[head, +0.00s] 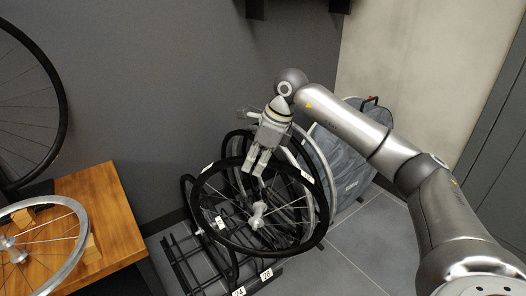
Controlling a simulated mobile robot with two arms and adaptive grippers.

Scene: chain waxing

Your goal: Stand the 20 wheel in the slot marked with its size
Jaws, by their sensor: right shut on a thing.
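My right gripper (258,168) is shut on the top rim of a black-tyred spoked wheel (312,238), which I take to be the 20 wheel; its size marking is too small to read. The wheel is tilted, and its hub (257,209) faces me. It hangs over or in the black floor rack (187,262); I cannot tell whether its lower edge touches a slot. The rack's front shows a 24 tag (239,291) and a 26 tag (266,274). The slot marked 20 cannot be made out. My left gripper is out of view.
Other wheels (318,158) stand close behind the held one, partly hidden. A grey bag (350,150) leans by the wall at their right. A wooden table (113,210) at left carries a silver wheel (75,252). A large black wheel (62,115) is at far left.

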